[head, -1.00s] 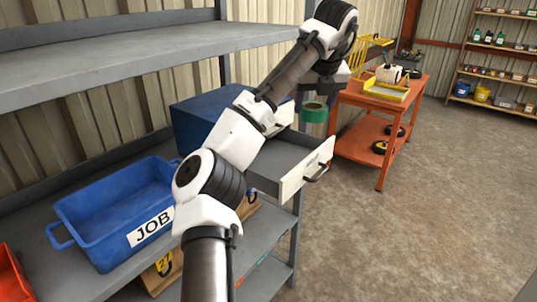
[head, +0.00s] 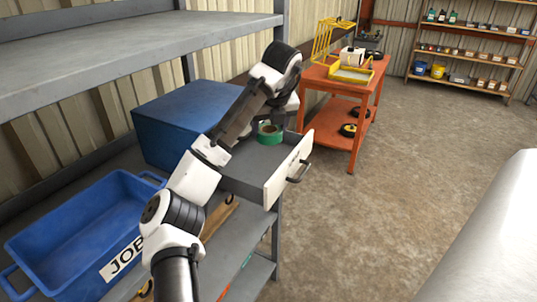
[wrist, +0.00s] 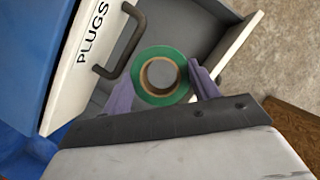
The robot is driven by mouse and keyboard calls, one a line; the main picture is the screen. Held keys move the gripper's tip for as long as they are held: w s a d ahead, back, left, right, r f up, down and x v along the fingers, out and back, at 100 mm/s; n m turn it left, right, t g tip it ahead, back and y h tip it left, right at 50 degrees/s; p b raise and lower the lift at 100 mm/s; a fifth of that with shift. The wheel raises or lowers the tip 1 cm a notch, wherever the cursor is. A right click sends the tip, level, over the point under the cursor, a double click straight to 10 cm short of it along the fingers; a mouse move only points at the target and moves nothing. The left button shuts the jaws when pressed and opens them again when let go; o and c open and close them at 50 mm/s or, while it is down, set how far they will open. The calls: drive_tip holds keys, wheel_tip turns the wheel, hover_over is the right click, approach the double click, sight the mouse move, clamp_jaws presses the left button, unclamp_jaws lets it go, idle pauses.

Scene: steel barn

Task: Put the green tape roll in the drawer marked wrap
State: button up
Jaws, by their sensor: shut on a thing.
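The green tape roll (head: 270,138) is over the open grey drawer (head: 255,157) in the head view. In the wrist view the tape roll (wrist: 143,80) sits between the two fingers of my gripper (wrist: 163,90), which is shut on it. I cannot tell whether the roll touches the drawer floor. The open drawer has a white front (head: 288,170) with a dark handle and sticks out of a blue cabinet (head: 175,118). Its label cannot be read. In the wrist view a white drawer front marked PLUGS (wrist: 75,80) shows beside the open drawer's grey interior (wrist: 185,28).
A blue bin marked JOB (head: 75,222) stands on the grey shelf left of the cabinet. An upper shelf (head: 140,50) runs above the bin. An orange cart (head: 345,140) stands beyond the drawer.

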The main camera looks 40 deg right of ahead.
sight(273, 139)
wheel_tip(273, 139, down, 9)
drive_tip(key=shift+f+p, duration=0.15)
drive_tip(key=shift+p, duration=0.2)
drive_tip(key=shift+f, duration=0.1)
drive_tip(key=o, duration=1)
drive_tip(key=b+v, duration=0.1)
drive_tip(key=v, duration=1.1)
drive_tip(key=shift+s, duration=0.1)
